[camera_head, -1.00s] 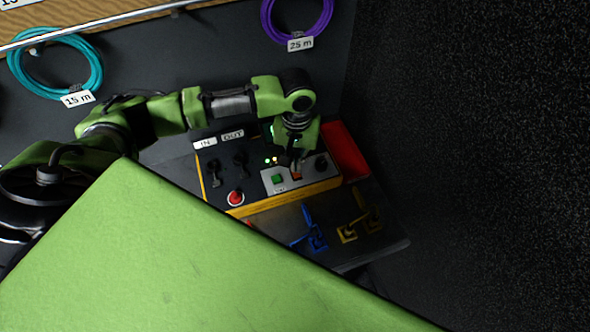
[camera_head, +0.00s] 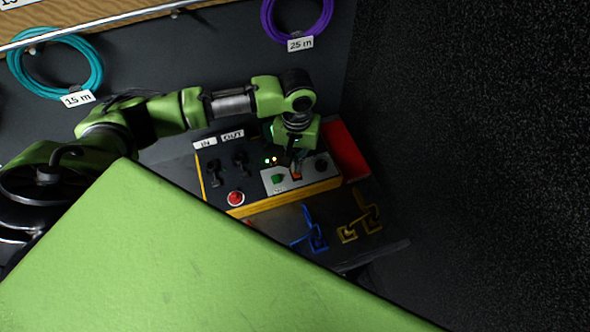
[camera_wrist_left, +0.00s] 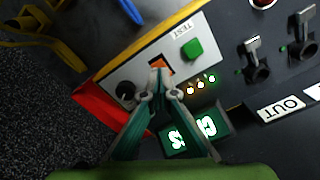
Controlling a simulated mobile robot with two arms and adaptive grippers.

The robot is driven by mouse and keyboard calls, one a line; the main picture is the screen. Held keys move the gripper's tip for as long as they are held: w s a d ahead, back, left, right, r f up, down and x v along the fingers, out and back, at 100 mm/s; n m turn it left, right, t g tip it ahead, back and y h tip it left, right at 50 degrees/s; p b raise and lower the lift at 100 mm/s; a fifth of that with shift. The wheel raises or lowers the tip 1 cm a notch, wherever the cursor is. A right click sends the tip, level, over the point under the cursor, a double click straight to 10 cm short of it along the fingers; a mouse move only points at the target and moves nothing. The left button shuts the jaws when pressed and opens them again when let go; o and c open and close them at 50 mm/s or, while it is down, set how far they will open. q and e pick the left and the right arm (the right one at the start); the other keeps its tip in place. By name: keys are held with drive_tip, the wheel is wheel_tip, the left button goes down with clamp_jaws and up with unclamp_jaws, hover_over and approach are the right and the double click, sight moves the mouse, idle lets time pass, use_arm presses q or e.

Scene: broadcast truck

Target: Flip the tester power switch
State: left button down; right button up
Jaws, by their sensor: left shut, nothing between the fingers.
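The tester (camera_head: 262,208) is a dark box with a yellow edge, lying on a bench. Its grey panel holds an orange rocker switch (camera_head: 297,175), a green button (camera_head: 278,179) and a black knob (camera_head: 321,164). My left gripper (camera_head: 296,166) is shut and empty, with its tips right at the orange switch. In the left wrist view the fingertips (camera_wrist_left: 158,80) cover part of the orange switch (camera_wrist_left: 161,65); I cannot tell if they touch it. The green button (camera_wrist_left: 193,49) and a lit green display (camera_wrist_left: 192,135) also show there. My right gripper is not in view.
Black levers (camera_head: 240,163) and a red button (camera_head: 235,198) sit left on the tester. A red bin (camera_head: 346,153) stands at its right. Blue (camera_head: 312,238) and yellow (camera_head: 367,218) clamp-like tools lie in front. Coiled cables hang on the wall behind.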

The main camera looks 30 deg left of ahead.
sight(296, 174)
use_arm(q)
drive_tip(key=shift+s+f+b, duration=0.1)
drive_tip(key=shift+f+b, duration=0.2)
drive_tip(key=shift+f, duration=1.05)
idle(0.5)
drive_tip(key=shift+r+p, duration=0.95)
drive_tip(key=shift+p, duration=0.3)
wheel_tip(296, 174, up, 5)
drive_tip(key=p, duration=0.6)
drive_tip(key=shift+r, duration=0.1)
